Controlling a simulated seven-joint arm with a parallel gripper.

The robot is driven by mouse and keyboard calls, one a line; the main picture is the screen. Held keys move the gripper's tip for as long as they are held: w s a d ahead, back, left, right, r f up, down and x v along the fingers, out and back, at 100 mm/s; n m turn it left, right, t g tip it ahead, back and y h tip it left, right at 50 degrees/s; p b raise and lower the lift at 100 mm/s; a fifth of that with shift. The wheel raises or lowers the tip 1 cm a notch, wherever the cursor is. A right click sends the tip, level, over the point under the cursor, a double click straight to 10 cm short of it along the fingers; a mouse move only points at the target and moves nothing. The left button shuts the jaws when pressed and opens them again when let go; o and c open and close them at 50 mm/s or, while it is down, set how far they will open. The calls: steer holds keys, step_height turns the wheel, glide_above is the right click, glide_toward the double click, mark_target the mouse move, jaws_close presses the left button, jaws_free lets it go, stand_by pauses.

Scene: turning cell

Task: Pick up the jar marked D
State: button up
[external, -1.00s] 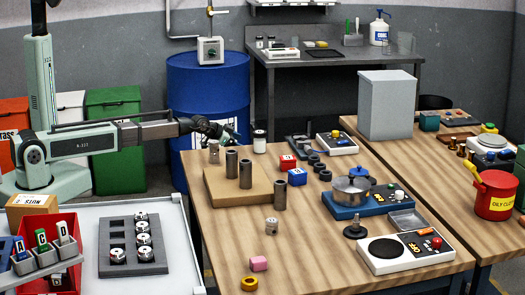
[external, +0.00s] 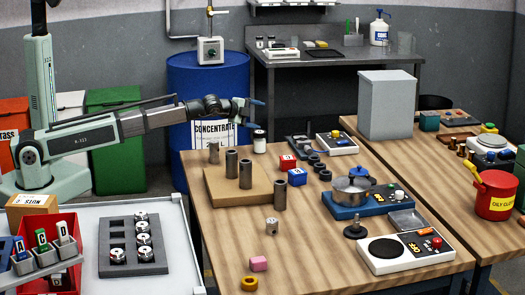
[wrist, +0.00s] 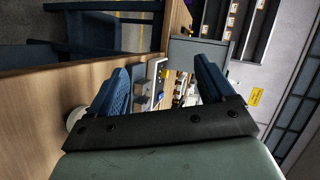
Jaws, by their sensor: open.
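A small jar (external: 259,141) with a dark lid and a pale band stands at the wooden table's back left edge; no letter on it is readable. My gripper (external: 259,113) is open and empty, pointing right, above this jar and apart from it. In the wrist view my gripper's two blue fingers (wrist: 160,85) are spread with nothing held between them. A pale round thing (wrist: 75,119) shows beside the left finger; I cannot tell whether it is the jar.
Grey cylinders (external: 246,174) stand on and beside a raised wooden board (external: 218,190). A pot (external: 352,188) stands on a blue-based device. A blue drum (external: 188,75) stands behind my gripper. The table's front middle has free room.

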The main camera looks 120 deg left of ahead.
mark_target(256, 136)
steer(key=w+d+r+m+g+y, duration=0.1)
steer(key=w+d+m+g+y, duration=0.2)
steer(key=d+m, duration=0.35)
steer(key=w+d+r+m+g+y, duration=0.1)
steer(key=w+d+m+g+y, duration=0.15)
steer(key=m, duration=0.65)
step_height(256, 136, down, 7)
steer(key=shift+r, duration=0.15)
steer(key=shift+w+a, duration=0.1)
steer(key=shift+a, duration=1.45)
steer(key=c, duration=1.2)
